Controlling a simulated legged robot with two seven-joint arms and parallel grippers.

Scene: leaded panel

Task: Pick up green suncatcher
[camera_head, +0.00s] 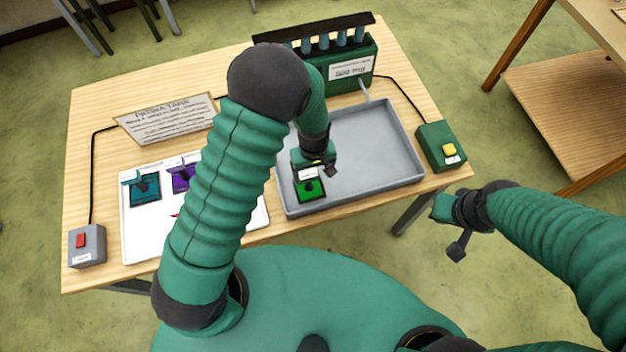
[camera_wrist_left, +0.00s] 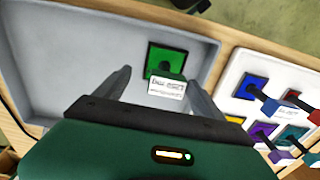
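The green suncatcher (camera_head: 309,190) is a dark-framed green square with a darker round centre and a white label. It lies in the grey tray (camera_head: 390,150), near the tray's left front corner. It also shows in the left wrist view (camera_wrist_left: 152,58). My left gripper (camera_wrist_left: 158,78) is open above the tray, with its fingers apart on either side of the suncatcher's labelled end in that view. I cannot tell whether they touch it. My left arm hides part of the table. My right gripper (camera_head: 451,226) hangs off the table's right front side; its opening is unclear.
A white board (camera_head: 140,225) left of the tray holds several coloured suncatchers, partly hidden by my arm. A green rack (camera_head: 345,72) stands behind the tray. A yellow-button box (camera_head: 441,147) sits right, a red-switch box (camera_head: 87,246) left. A sign (camera_head: 165,118) stands at back left.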

